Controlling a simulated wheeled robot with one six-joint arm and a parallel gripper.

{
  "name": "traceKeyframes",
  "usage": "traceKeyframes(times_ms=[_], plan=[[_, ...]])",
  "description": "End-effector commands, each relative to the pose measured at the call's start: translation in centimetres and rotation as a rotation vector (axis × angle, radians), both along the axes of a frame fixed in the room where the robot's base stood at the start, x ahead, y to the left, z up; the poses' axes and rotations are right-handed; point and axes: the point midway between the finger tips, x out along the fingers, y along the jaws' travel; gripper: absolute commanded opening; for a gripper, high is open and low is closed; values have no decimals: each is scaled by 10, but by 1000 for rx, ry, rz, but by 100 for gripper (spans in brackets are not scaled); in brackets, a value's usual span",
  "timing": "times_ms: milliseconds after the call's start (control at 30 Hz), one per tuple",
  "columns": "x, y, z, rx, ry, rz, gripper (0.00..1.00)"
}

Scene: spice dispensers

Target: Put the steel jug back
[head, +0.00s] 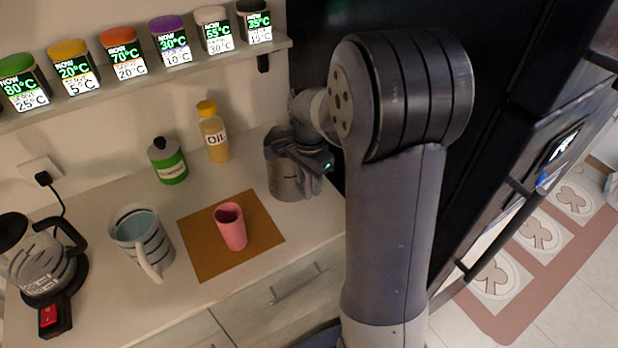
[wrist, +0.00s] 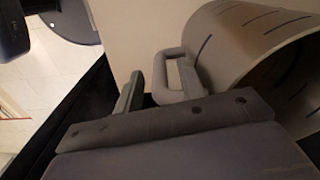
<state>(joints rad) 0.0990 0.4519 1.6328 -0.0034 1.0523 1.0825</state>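The steel jug (head: 284,181) stands upright on the counter at its back right corner, beside the dark tall unit. My gripper (head: 316,168) is at the jug's right side and hides part of it. In the wrist view the jug (wrist: 245,38) fills the upper right, with its mouth facing right and its squared handle (wrist: 172,56) pointing toward my gripper. One finger stands left of the handle with a gap between them.
A pink cup (head: 231,228) stands on a brown mat (head: 200,262). A striped mug (head: 142,240), a green canister (head: 167,161), an oil bottle (head: 214,135) and a glass kettle (head: 38,262) stand to the left. A shelf (head: 150,82) with labelled jars runs above.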

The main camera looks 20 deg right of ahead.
Motion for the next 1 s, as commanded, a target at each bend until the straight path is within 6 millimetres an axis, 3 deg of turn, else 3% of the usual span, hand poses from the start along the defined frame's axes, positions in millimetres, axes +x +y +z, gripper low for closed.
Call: traceKeyframes(times_ms=[167,500,700,1000], plan=[[1,0,10,-1,-4,0,38],[1,0,80,-1,-6,0,38],[0,0,112,0,-2,0,38],[0,0,124,0,0,0,38]])
